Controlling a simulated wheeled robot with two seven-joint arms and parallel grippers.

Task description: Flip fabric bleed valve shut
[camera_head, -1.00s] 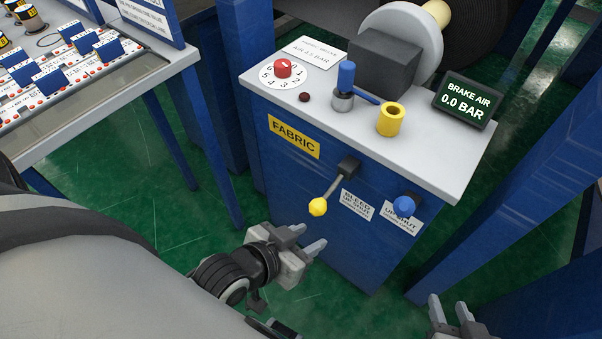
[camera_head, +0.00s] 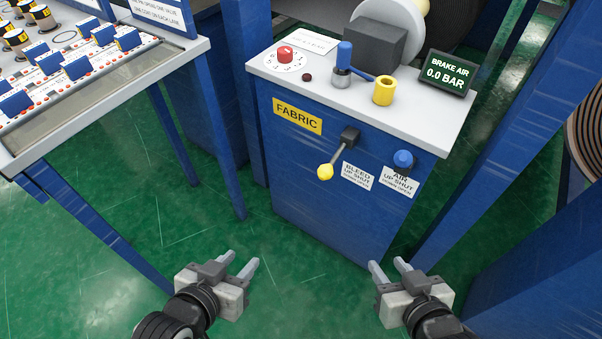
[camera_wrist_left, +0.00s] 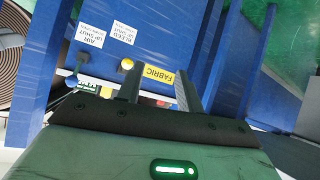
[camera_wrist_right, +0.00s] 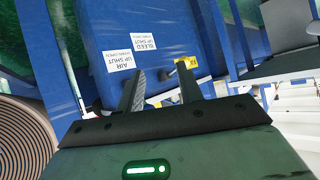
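The bleed valve is a lever with a yellow knob (camera_head: 325,172) on the blue cabinet front, under the yellow FABRIC label (camera_head: 297,116). The lever slants down and left from its dark pivot block (camera_head: 350,136). The BLEED UP SHUT label (camera_head: 358,175) is just right of the knob. In the left wrist view the knob (camera_wrist_left: 127,63) shows near a fingertip. My left gripper (camera_head: 242,262) is open and empty, below and left of the knob, apart from it. My right gripper (camera_head: 388,264) is open and empty, low in front of the cabinet's right side.
The blue air knob (camera_head: 403,158) with its own label is right of the bleed lever. The brake air display (camera_head: 446,73) reads 0.0 BAR. A blue post (camera_head: 505,140) rises at right. A bench (camera_head: 120,80) with blue blocks stands at left. Green floor lies open between.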

